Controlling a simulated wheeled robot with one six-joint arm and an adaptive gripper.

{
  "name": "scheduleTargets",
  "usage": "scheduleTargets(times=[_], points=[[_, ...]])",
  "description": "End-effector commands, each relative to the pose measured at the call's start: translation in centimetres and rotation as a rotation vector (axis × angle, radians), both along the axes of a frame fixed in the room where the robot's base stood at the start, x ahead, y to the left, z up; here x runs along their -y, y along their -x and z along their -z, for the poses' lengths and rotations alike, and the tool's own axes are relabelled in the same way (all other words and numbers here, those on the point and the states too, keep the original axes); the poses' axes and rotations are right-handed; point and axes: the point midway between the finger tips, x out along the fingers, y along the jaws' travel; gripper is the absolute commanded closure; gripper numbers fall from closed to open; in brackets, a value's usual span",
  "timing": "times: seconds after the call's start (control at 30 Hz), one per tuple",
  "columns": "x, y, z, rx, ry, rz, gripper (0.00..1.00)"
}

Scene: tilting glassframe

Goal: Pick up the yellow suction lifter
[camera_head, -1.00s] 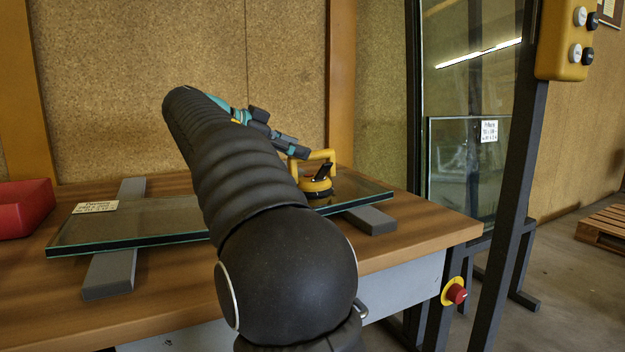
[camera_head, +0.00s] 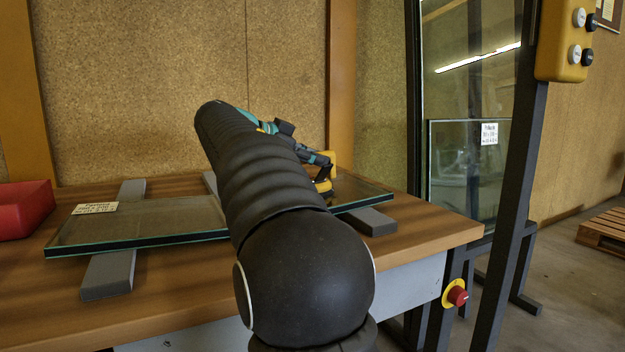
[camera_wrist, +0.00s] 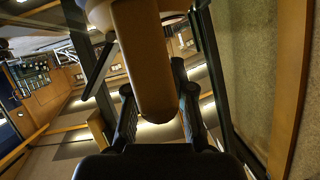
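The yellow suction lifter (camera_head: 328,181) stands on the glass pane (camera_head: 150,232) on the table, at the right part of the pane. My arm hides most of it in the head view. In the wrist view its yellow handle (camera_wrist: 146,70) fills the upper middle, very close to the camera. My gripper (camera_wrist: 158,95) has one dark finger on each side of the handle, and the fingers look apart. I cannot tell whether they touch the handle. In the head view my gripper (camera_head: 322,158) is at the top of the lifter.
The pane rests on grey bars (camera_head: 110,272) on the wooden table (camera_head: 190,295). A red box (camera_head: 25,208) lies at the left. A dark post with a yellow button box (camera_head: 562,45) stands at the right, near a red stop button (camera_head: 457,296). Upright glass (camera_head: 465,165) leans behind.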

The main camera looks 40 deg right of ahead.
Motion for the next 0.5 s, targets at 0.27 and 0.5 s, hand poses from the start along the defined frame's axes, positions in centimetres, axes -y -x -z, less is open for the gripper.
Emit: scheduleTargets(times=[0.27,0.5], points=[[0.0,0.0,-0.1,0.001,0.000,0.000,1.00],[0.0,0.0,-1.2,0.003,0.001,0.001,1.00]])
